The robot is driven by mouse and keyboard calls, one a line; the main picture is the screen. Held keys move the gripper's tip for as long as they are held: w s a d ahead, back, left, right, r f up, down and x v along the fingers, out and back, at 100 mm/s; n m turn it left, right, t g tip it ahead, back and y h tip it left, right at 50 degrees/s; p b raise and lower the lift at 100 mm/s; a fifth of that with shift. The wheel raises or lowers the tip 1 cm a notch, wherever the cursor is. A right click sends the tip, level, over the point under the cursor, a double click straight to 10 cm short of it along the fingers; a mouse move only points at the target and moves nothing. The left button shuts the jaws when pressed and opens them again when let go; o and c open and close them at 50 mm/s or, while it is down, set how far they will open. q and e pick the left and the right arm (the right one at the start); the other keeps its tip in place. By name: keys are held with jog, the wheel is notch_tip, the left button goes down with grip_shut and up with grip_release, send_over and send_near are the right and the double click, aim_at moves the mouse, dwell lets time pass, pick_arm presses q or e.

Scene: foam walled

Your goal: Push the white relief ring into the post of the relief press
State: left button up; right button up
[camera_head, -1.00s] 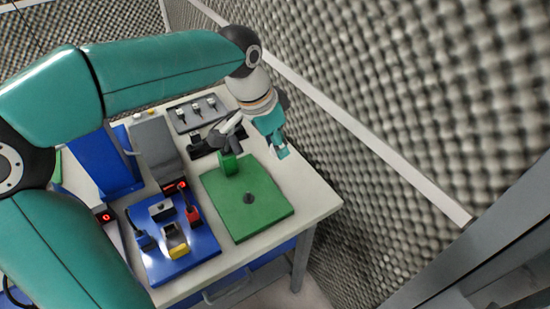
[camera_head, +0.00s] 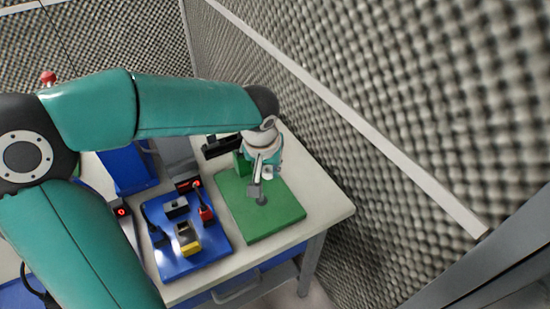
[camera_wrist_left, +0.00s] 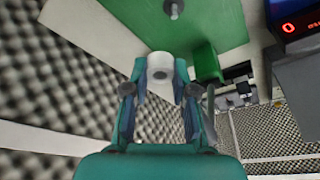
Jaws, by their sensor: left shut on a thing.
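In the head view my left gripper (camera_head: 267,172) hangs over the back part of the relief press's green plate (camera_head: 280,212). The small dark post (camera_head: 262,201) stands on the plate, just in front of the gripper. In the wrist view the post (camera_wrist_left: 173,8) is at the top edge, and the ring is apart from it. The green upright block (camera_wrist_left: 207,62) is beside the gripper. My right gripper is not in view.
A blue board (camera_head: 185,262) with several parts lies left of the press. A black fixture (camera_head: 220,146) is behind it. A red digit display (camera_wrist_left: 288,27) shows in the wrist view. The foam wall (camera_head: 400,120) rises right of the table.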

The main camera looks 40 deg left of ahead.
pick_arm(q)
jog(key=shift+s+a+f+n, duration=0.2)
jog(key=shift+s+f+n, duration=0.15)
jog(key=shift+f+n, duration=0.35)
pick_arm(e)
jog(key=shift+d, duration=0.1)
